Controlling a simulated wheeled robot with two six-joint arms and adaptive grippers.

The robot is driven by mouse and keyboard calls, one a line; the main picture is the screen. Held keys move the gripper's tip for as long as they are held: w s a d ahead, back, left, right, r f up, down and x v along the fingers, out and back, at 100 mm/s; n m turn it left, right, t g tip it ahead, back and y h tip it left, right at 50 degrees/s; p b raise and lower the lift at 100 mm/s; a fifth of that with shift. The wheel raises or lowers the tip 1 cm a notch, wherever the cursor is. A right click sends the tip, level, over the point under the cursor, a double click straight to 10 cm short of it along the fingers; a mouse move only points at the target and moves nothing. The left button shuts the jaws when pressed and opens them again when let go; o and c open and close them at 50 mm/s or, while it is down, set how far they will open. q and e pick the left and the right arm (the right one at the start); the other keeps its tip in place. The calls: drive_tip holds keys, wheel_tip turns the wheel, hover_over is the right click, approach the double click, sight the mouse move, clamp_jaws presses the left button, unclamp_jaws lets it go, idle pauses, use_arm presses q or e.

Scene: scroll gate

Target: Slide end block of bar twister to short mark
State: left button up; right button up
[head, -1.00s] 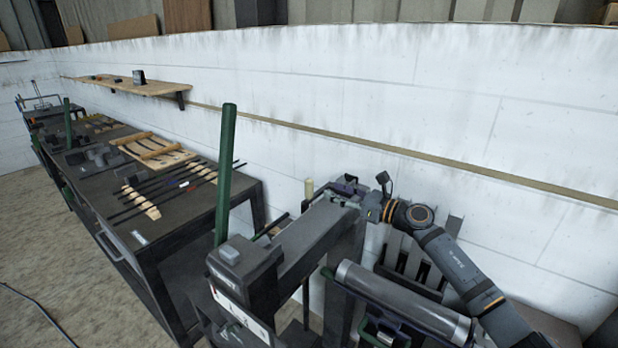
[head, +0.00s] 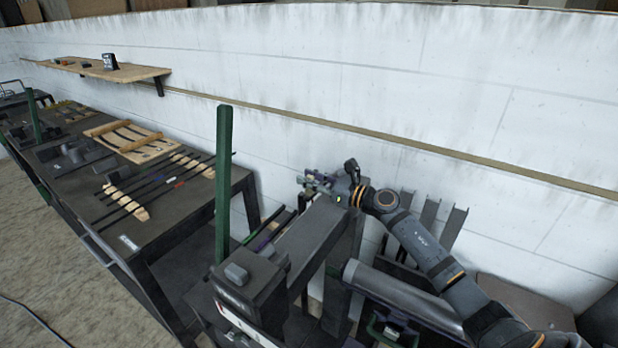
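The bar twister (head: 305,240) stands at the lower middle, a long dark bed running away from me. At its near end is a dark block (head: 250,288) with a grey knob on top and a green upright lever (head: 223,185) beside it. A white scale strip (head: 240,325) with a red mark shows low on its front; which mark is the short one I cannot read. My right gripper (head: 312,180) is over the far end of the bed, pointing left. It looks empty, but its fingers are too small to judge. My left gripper is out of view.
A long workbench (head: 165,215) with rods and a wooden rack (head: 130,140) runs along the left. A grey roller (head: 400,295) lies right of the twister, under my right arm. A white wall (head: 390,90) with a wooden shelf (head: 110,70) closes the back.

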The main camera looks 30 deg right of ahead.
drive_tip(key=shift+w, duration=0.1)
drive_tip(key=shift+c, duration=1.1)
clamp_jaws()
drive_tip(key=shift+s+a+p, duration=0.2)
drive_tip(key=shift+a+p, duration=0.2)
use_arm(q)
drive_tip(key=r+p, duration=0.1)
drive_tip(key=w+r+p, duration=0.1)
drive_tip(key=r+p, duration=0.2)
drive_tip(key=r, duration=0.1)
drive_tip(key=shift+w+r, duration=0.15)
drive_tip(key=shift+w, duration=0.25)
use_arm(e)
drive_tip(key=s+a, duration=0.4)
drive_tip(key=a, duration=0.3)
drive_tip(key=shift+s+a+f, duration=0.15)
drive_tip(key=shift+s+a, duration=0.2)
drive_tip(key=shift+a, duration=0.05)
